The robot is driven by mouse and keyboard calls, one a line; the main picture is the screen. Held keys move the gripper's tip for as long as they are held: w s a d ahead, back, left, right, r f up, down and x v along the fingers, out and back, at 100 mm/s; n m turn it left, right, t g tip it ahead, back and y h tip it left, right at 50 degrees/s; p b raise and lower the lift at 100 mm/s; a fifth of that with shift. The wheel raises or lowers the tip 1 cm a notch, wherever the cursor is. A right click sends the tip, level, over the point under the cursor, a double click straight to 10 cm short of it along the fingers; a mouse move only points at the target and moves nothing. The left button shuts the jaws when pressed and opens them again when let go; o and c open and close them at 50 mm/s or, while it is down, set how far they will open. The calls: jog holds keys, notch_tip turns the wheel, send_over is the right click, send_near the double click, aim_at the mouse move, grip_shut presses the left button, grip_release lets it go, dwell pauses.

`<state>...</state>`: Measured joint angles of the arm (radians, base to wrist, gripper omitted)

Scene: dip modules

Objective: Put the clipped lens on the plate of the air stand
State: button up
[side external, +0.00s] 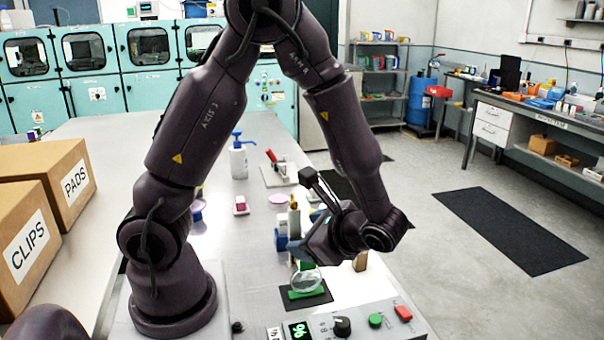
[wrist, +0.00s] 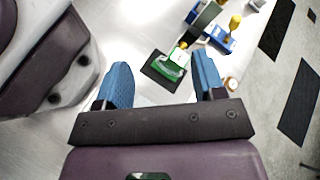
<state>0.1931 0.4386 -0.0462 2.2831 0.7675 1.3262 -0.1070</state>
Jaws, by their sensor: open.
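A clear round lens (side external: 306,281) with green parts at it sits on a black mat (side external: 318,300) on the steel table. In the wrist view the lens with its green clip (wrist: 170,70) lies on the mat beyond and between my fingertips. My gripper (side external: 308,248) is above and just behind it in the side view, with blue fingers apart and nothing between them. Both fingers show in the wrist view (wrist: 162,75). A blue stand with a yellow knob (wrist: 222,38) is past the mat, to the right. I cannot tell for sure whether it is the air stand; my gripper partly covers that area in the side view.
A control box (side external: 350,325) with a lit green display, knob and buttons stands at the table's front. A blue-pump bottle (side external: 238,158) and a red-handled clamp (side external: 278,168) stand farther back. Cardboard boxes (side external: 70,185) stand at left. Bare table lies left of the mat.

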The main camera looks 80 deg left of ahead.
jog(key=s+d+r+n+t+h, duration=0.1)
jog(key=d+r+n+t+h, duration=0.2)
jog(key=r, duration=0.4)
jog(key=s+d+r+n+t+h, duration=0.2)
jog(key=d+r+n+t+h, duration=0.1)
jog(key=r+n+t+h, duration=0.2)
notch_tip(320, 180, up, 3)
jog(key=t+h, duration=0.2)
jog(key=shift+t+h, duration=0.3)
jog(key=shift+t, duration=0.1)
